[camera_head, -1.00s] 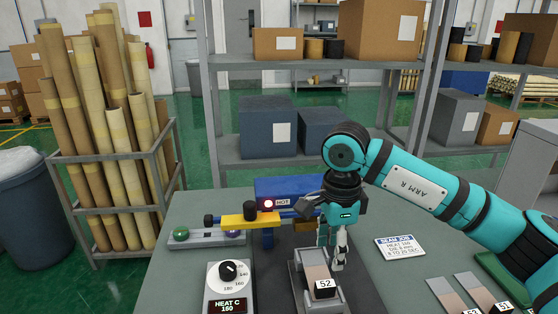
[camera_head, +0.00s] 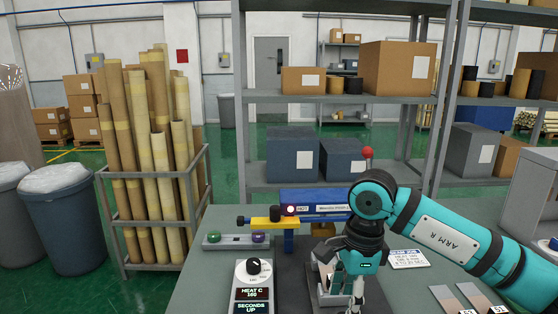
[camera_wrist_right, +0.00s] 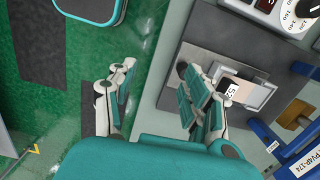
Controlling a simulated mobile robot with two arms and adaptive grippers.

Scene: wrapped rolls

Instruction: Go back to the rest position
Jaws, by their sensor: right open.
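My right gripper (camera_head: 355,302) hangs at the front of the grey workbench (camera_head: 205,285), in front of the metal fixture (camera_head: 318,262) and partly covering it. In the right wrist view my right gripper (camera_wrist_right: 158,88) is open, its two fingers wide apart with nothing between them. The right wrist view shows a block marked 52 (camera_wrist_right: 230,91) in the fixture, beside the right-hand finger and apart from the gap between the fingers. My left gripper is not in view.
A blue sealing press (camera_head: 320,198) with a lit lamp and a red-knobbed lever (camera_head: 367,153) stands behind my right arm. A heat dial box (camera_head: 253,268) reads HEAT C 160 and SECONDS UP. A rack of tubes (camera_head: 150,215) and bins (camera_head: 60,215) stand left.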

